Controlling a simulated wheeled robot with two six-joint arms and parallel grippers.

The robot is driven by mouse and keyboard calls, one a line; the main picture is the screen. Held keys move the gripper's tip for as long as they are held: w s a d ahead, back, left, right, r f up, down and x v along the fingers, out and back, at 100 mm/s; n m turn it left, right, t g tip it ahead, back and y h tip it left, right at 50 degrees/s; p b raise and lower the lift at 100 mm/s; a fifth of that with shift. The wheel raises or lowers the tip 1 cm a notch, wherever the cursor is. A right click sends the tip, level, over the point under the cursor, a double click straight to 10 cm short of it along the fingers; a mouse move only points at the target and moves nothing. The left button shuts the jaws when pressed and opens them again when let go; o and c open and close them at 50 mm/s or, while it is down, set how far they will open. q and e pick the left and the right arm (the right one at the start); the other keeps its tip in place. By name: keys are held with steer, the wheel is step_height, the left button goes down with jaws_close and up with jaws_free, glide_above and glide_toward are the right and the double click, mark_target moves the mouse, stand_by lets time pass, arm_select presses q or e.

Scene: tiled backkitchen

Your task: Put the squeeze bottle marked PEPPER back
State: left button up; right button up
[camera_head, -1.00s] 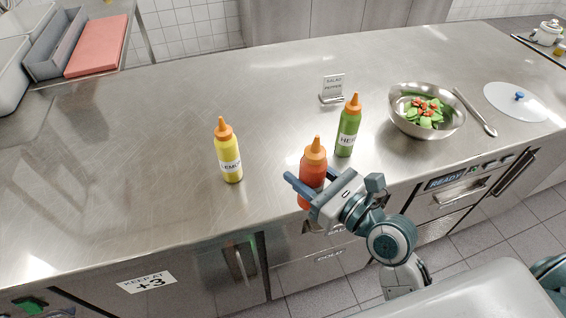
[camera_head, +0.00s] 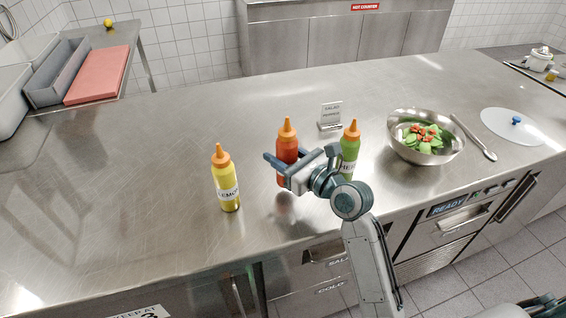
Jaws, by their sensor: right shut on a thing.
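A red squeeze bottle (camera_head: 287,151) with an orange cap stands upright between the jaws of my right gripper (camera_head: 284,176), which is shut on it. Its label is hidden, and I cannot tell whether its base touches the counter. A yellow bottle (camera_head: 226,177) with a label reading LEMON stands to its left, nearer the front edge. A green bottle (camera_head: 350,146) stands to its right, partly hidden by my gripper; its label starts with HE. A small card (camera_head: 331,113) behind them reads SALAD and, less clearly, PEPPER. My left gripper is not in view.
A steel bowl (camera_head: 398,147) of salad stands right of the bottles, with a spoon (camera_head: 474,138) and a white lid (camera_head: 497,124) beyond. The steel counter (camera_head: 130,170) is clear at left. A red board (camera_head: 98,75) lies on a side table.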

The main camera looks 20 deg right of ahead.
steer(key=shift+f, duration=1.4)
steer(key=o, duration=0.6)
steer(key=shift+f, duration=0.1)
steer(key=shift+o, duration=0.2)
steer(key=v, duration=1.2)
steer(key=shift+s, duration=0.1)
